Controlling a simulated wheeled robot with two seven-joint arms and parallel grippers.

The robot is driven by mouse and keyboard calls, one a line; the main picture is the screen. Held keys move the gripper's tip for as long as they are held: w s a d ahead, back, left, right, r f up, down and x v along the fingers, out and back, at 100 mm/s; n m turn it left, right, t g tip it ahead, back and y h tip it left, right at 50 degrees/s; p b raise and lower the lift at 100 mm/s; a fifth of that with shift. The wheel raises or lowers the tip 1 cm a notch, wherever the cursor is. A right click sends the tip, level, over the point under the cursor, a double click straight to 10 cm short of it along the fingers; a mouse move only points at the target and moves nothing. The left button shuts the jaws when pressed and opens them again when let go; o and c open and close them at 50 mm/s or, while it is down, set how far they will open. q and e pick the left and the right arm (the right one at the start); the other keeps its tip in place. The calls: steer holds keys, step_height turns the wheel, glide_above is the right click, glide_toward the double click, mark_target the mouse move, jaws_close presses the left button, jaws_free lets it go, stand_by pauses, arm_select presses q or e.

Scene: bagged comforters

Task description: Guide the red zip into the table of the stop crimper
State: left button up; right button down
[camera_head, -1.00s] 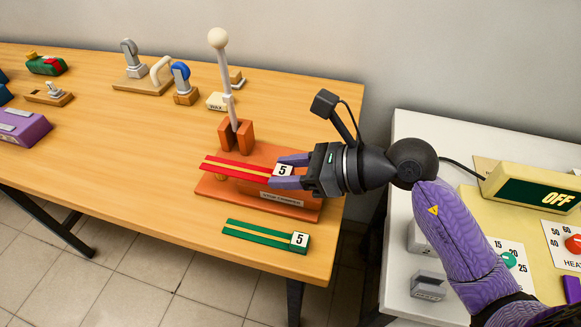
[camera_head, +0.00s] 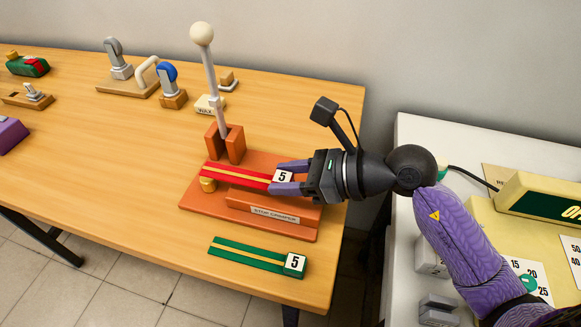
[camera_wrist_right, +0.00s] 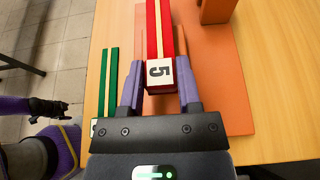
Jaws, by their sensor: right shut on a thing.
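The red zip (camera_head: 236,174), a red strip with a yellow middle line and a white tag marked 5, lies lengthwise over the orange stop crimper (camera_head: 205,201). It also shows in the right wrist view (camera_wrist_right: 158,28). My right gripper (camera_head: 273,177) is shut on the zip at its tag end, one purple finger on each side. The zip's far end is near a small brass knob (camera_head: 208,185) on the crimper base, below the lever. I cannot tell whether the zip touches the crimper's table.
A green zip (camera_head: 248,253) with a 5 tag lies on the wooden table in front of the crimper. The crimper's upright lever (camera_head: 216,90) has a white ball top. Handles on stands (camera_head: 167,85) are at the back. Wood left of the crimper is clear.

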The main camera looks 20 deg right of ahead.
steer(key=shift+f+b, duration=0.35)
steer(key=shift+f, duration=0.55)
steer(key=shift+d+f, duration=0.15)
steer(key=shift+f, duration=0.1)
steer(key=shift+r, duration=0.1)
steer(key=shift+w+r, duration=0.1)
steer(key=shift+w+a, duration=0.2)
steer(key=shift+a, duration=0.25)
arm_select(q)
steer(key=shift+d+f, duration=0.1)
steer(key=shift+f, duration=0.55)
steer(key=shift+w+a+f, duration=0.2)
steer(key=shift+w, duration=0.05)
arm_select(e)
steer(key=shift+f, duration=0.35)
